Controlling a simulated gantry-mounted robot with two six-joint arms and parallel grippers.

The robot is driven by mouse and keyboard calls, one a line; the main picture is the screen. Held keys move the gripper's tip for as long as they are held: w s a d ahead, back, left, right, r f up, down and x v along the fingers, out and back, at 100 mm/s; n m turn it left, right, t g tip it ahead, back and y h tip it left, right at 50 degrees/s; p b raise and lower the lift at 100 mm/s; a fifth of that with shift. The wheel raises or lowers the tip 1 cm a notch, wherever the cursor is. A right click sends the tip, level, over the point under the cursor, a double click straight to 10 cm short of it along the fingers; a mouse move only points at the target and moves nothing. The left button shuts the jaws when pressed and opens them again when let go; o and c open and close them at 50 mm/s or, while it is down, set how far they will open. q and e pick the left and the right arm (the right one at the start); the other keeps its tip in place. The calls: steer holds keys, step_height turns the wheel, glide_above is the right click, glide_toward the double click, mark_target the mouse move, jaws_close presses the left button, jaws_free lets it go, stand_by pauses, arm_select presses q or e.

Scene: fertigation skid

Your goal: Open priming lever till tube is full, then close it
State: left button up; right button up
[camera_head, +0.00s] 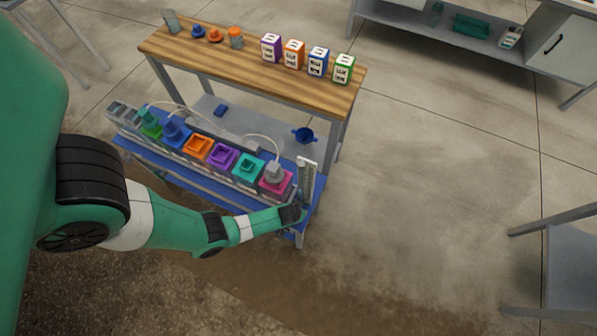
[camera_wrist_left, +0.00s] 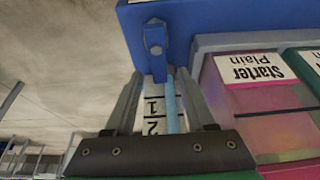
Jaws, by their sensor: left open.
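My left gripper (camera_head: 293,212) is at the right end of the blue fertigation skid (camera_head: 322,190). In the left wrist view, my left gripper (camera_wrist_left: 155,92) is open. A blue lever (camera_wrist_left: 156,62) with a bolt at its pivot hangs from the blue frame (camera_wrist_left: 200,12) and reaches between the fingertips. Contact with the fingers cannot be told. A pale scale plate (camera_wrist_left: 152,108) marked 1 and 2 shows between the fingers, with a light-blue tube (camera_wrist_left: 171,105) beside it. In the head view, the upright gauge (camera_head: 304,178) stands beside the gripper. The right gripper is not in view.
Coloured dosing units, including a pink one (camera_head: 274,184) and a teal one (camera_head: 247,168), line the skid. A Starter Plain label (camera_wrist_left: 250,70) is close right of the fingers. A wooden bench (camera_head: 225,65) with boxes and caps stands behind. Floor to the right is clear.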

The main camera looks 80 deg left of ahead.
arm_select(q)
steer(key=shift+f, duration=0.15)
jaws_close()
